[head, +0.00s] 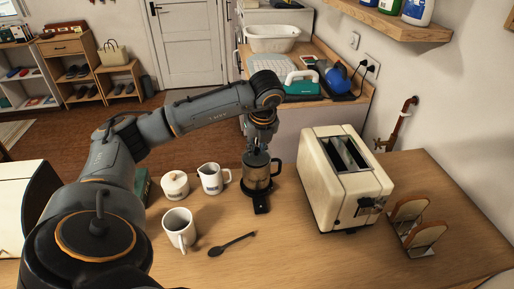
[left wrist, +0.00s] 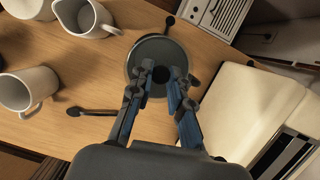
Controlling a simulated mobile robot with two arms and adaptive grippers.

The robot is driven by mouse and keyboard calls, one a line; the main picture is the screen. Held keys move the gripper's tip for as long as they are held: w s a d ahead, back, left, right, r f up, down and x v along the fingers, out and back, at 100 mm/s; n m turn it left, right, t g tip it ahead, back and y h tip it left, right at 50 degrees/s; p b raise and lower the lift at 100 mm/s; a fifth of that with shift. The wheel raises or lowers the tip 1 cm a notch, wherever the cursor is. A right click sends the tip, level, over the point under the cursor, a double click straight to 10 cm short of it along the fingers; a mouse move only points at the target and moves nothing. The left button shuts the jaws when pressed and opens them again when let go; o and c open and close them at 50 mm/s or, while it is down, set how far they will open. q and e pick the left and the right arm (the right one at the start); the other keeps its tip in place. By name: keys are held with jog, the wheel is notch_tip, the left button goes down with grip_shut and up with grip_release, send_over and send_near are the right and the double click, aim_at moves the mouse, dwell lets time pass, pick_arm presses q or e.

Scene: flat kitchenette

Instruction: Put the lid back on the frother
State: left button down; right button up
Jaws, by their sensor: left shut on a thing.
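The frother (head: 257,175), a dark metallic jug with a handle on its right, stands upright on a black base (head: 261,206) on the wooden table. My left gripper (head: 257,154) points down right over its top. In the left wrist view its fingers (left wrist: 161,76) are shut on the small dark knob of the round grey lid (left wrist: 146,53). The lid lies over the frother's mouth and hides most of the jug from above. Whether it is fully seated or slightly raised I cannot tell. My right gripper is not in view.
A cream toaster (head: 329,199) stands close to the right of the frother, with a toast rack (head: 422,236) beyond. A dark spoon (head: 232,244) lies in front; the table's front right is clear.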

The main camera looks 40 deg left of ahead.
pick_arm(q)
jog(key=shift+f+b, duration=0.2)
jog(key=shift+b, duration=0.3)
dwell(0.9)
dwell(0.4)
jog(key=c, duration=1.2)
grip_release()
jog(key=shift+o, duration=0.2)
jog(key=o, duration=0.5)
jog(key=shift+r, duration=0.15)
jog(key=shift+r+p, duration=2.15)
jog(key=shift+r, duration=1.3)
